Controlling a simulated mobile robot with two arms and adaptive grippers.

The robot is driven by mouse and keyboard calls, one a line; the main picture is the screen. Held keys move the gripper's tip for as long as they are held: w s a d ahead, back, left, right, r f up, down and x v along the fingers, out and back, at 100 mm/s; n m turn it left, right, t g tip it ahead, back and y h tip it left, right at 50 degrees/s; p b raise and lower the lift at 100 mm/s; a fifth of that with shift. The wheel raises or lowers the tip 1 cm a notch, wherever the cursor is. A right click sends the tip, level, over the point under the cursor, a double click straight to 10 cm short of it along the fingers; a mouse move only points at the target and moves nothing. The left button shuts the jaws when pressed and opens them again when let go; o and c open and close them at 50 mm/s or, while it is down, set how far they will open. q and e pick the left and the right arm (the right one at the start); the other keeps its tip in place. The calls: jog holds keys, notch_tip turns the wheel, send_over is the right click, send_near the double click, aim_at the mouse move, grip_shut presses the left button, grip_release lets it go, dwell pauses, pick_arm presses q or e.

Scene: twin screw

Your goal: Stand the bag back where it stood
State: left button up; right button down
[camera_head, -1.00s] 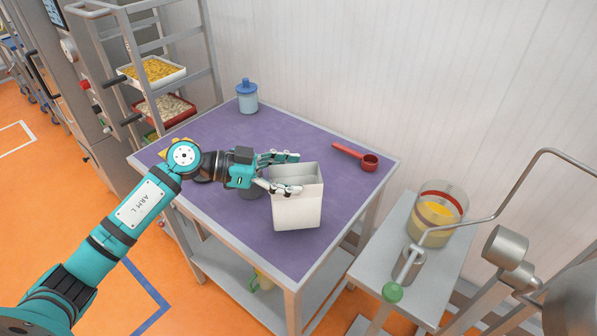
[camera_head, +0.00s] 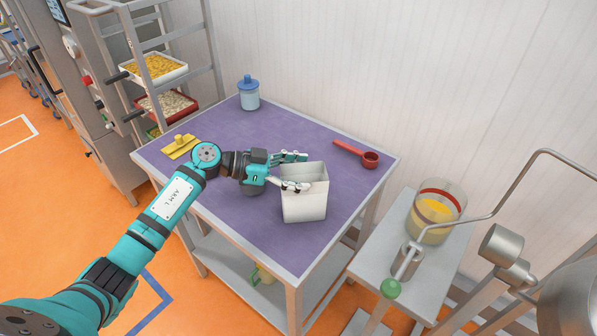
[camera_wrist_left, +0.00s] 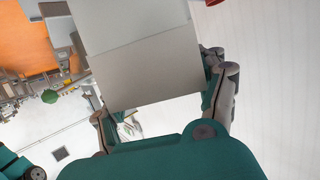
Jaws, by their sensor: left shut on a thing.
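The bag (camera_head: 305,208) is a whitish, open-topped, box-shaped bag, upright over the right part of the purple-topped table (camera_head: 250,222) in the head view. My left gripper (camera_head: 298,172) is shut on it near its upper edge, coming from the left with one finger on the far side and one on the near side. I cannot tell whether the bag's base touches the table. In the left wrist view the bag (camera_wrist_left: 145,65) fills the upper middle between the fingers. My right gripper is not in view.
A red scoop (camera_head: 358,154) lies behind the bag to the right. A blue-lidded jar (camera_head: 249,95) stands at the back left, and a yellow object (camera_head: 181,148) lies at the left edge. A side table (camera_head: 398,235) at right carries a clear container (camera_head: 437,212). The purple front area is clear.

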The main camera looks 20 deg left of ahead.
pick_arm(q)
jog(key=o, duration=1.4)
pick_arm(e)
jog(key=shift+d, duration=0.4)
pick_arm(q)
jog(key=shift+a, duration=0.1)
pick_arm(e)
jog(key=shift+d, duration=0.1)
pick_arm(q)
jog(key=b+v, duration=0.3)
jog(key=v, duration=0.9)
jog(key=shift+b, duration=0.35)
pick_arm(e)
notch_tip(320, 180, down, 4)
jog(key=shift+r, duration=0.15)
pick_arm(q)
jog(key=shift+r, duration=0.1)
